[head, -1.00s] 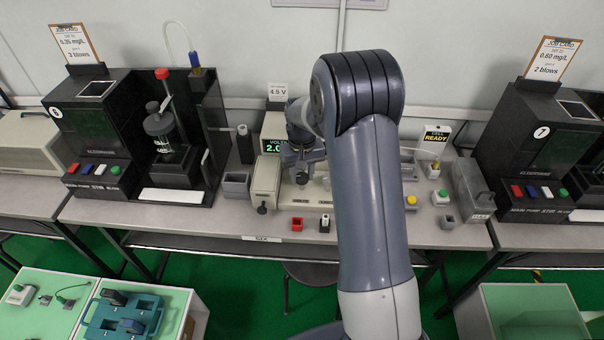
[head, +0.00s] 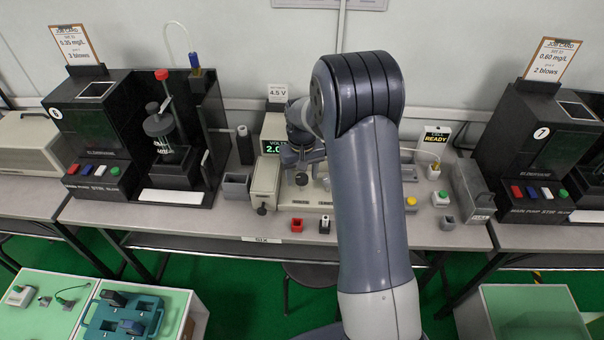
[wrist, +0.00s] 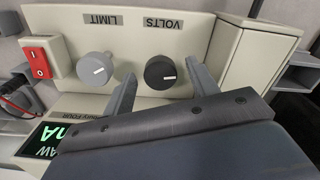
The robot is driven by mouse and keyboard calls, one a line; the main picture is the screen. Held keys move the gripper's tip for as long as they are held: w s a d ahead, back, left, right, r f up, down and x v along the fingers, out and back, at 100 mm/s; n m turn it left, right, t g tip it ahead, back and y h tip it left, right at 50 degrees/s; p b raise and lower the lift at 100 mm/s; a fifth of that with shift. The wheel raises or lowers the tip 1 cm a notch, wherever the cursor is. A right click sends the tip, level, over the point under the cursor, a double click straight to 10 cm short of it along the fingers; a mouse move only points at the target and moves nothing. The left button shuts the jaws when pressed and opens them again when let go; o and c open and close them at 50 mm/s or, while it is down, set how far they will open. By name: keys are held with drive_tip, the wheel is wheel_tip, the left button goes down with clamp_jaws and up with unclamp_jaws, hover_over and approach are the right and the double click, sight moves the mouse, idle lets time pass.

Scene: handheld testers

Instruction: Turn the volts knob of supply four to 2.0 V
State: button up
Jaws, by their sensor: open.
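In the wrist view, the supply's beige panel (wrist: 140,25) carries a dark volts knob (wrist: 160,73) under the VOLTS label and a grey limit knob (wrist: 96,69) under the LIMIT label. A plate partly reading FOUR is at lower left. My gripper (wrist: 178,60) is open, with one finger on each side of the volts knob; I see a gap on the left side, and contact on the right is hard to judge. In the head view, my gripper (head: 302,158) is over the supply. The green display (head: 273,147) reads VOLTS and 2.0, its right part hidden.
A red switch (wrist: 39,58) is left of the limit knob. A beige box (wrist: 258,55) stands close on the right of the panel.

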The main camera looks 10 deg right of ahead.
sight(302, 177)
wheel_tip(302, 177, up, 11)
idle(0.5)
drive_tip(key=shift+f, duration=0.1)
wheel_tip(302, 177, down, 10)
drive_tip(key=shift+f, duration=0.5)
idle(0.5)
